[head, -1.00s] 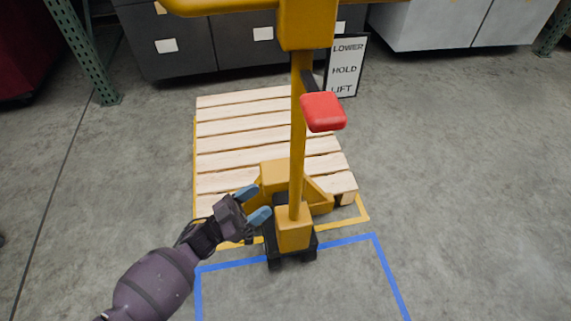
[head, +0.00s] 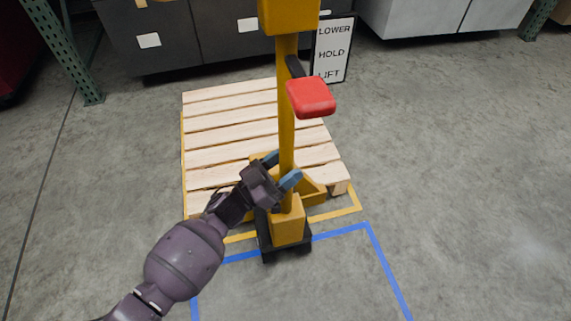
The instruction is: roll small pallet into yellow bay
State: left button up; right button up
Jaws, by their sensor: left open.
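The small wooden pallet (head: 225,134) lies flat on the floor beyond the yellow pallet jack (head: 287,222). It appears to lie inside the yellow floor outline, the yellow bay (head: 348,209), whose lines show along its left and near edges. The jack's upright handle column rises in front of the pallet, with a red lever pad (head: 310,97) on its right side. Whether the forks are under the pallet is hidden. My left gripper (head: 284,168) is open beside the column, its blue fingertips near the shaft. I cannot tell whether they touch it. My right gripper is not in view.
A blue floor outline (head: 372,250) lies at the near side, around the jack's base. A sign (head: 333,48) reading LOWER, HOLD, LIFT stands behind the column. Dark cabinets (head: 190,35) and a green rack post (head: 65,52) stand at the back. The floor on the right is clear.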

pick_arm(q)
grip_shut()
jog(key=s, duration=0.1)
jog(key=s+d+p, duration=0.1)
jog(key=s, duration=0.1)
jog(key=shift+s+d, duration=0.15)
jog(key=shift+s, duration=0.15)
dwell(0.4)
jog(key=shift+s+d+f+p, duration=0.1)
jog(key=shift+s+d+p, duration=0.15)
jog(key=shift+s, duration=0.3)
jog(key=shift+s+d+p, duration=0.1)
jog(key=shift+s+p, duration=0.2)
jog(key=shift+s, duration=0.2)
grip_release()
jog(key=shift+w, duration=0.15)
jog(key=v, duration=1.1)
jog(key=shift+p, duration=0.4)
